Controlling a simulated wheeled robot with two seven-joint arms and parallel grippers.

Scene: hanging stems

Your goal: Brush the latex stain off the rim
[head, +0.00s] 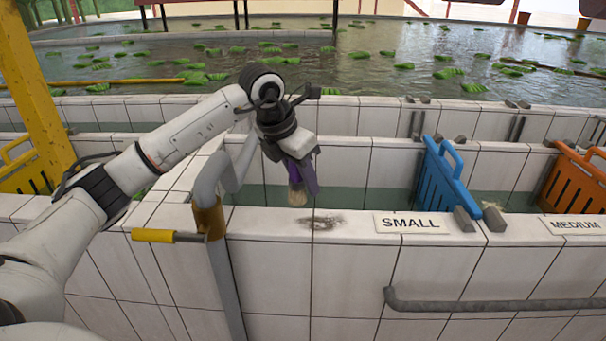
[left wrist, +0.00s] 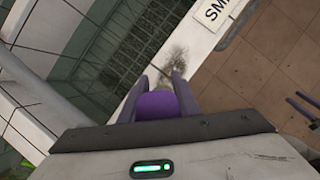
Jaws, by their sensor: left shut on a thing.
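My left gripper (head: 301,176) is shut on a brush with a purple handle and pale bristles (head: 297,194). The bristles point down near the back edge of the white tiled rim (head: 262,221). A dark, smudged latex stain (head: 321,222) lies on the rim, just right of the bristles and nearer to me. The bristles look apart from the stain in the head view. In the left wrist view the purple handle (left wrist: 157,104) sits between the fingers, and the stain (left wrist: 177,63) shows beyond it. The bristles are mostly hidden there.
A "SMALL" sign (head: 411,223) lies on the rim right of the stain. A blue slotted gate (head: 447,176) and an orange one (head: 573,181) stand farther right. A grey pipe with a yellow handle (head: 153,235) rises at the left. Water lies behind the rim.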

